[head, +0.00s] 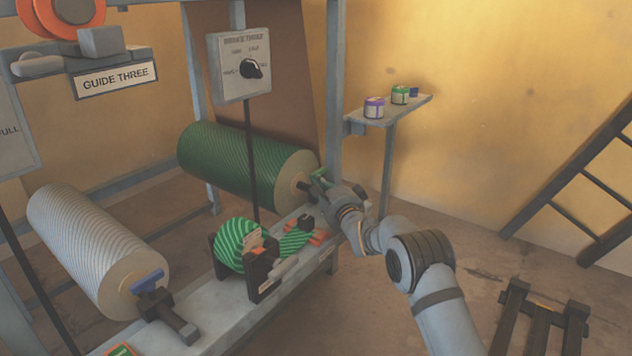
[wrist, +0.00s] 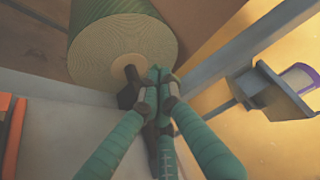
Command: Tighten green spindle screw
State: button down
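The green spindle screw (head: 319,174) sits at the near end of the spindle of the large green ridged roller (head: 235,163). In the head view its green handle shows just above my gripper (head: 325,188). In the wrist view the green screw (wrist: 154,98) stands between the pads of my gripper (wrist: 157,92), whose fingers close in on it from both sides. The fingers partly hide the screw. The pale end face of the green roller (wrist: 110,55) and its short brown spindle stub (wrist: 131,74) are right beside the fingertips.
A white roller (head: 90,245) with a blue screw (head: 147,282) lies at left. A green striped spool (head: 237,242) stands on the grey bench (head: 215,318). A small shelf (head: 400,112) holds purple and green jars. A dial box (head: 241,68) hangs behind. A frame post (head: 334,80) is close to my gripper.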

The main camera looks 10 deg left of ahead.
jog(key=shift+s+a+r, duration=0.15)
jog(key=shift+a+r, duration=0.25)
jog(key=shift+r, duration=0.1)
jog(key=shift+s+d+f, duration=0.2)
jog(key=shift+s+f, duration=0.1)
jog(key=shift+f, duration=0.05)
jog(key=v, duration=1.1)
jog(key=shift+d+f, duration=0.15)
jog(key=shift+d, duration=0.3)
jog(key=x, duration=1.1)
jog(key=shift+w+a, duration=0.2)
jog(key=shift+a, duration=0.05)
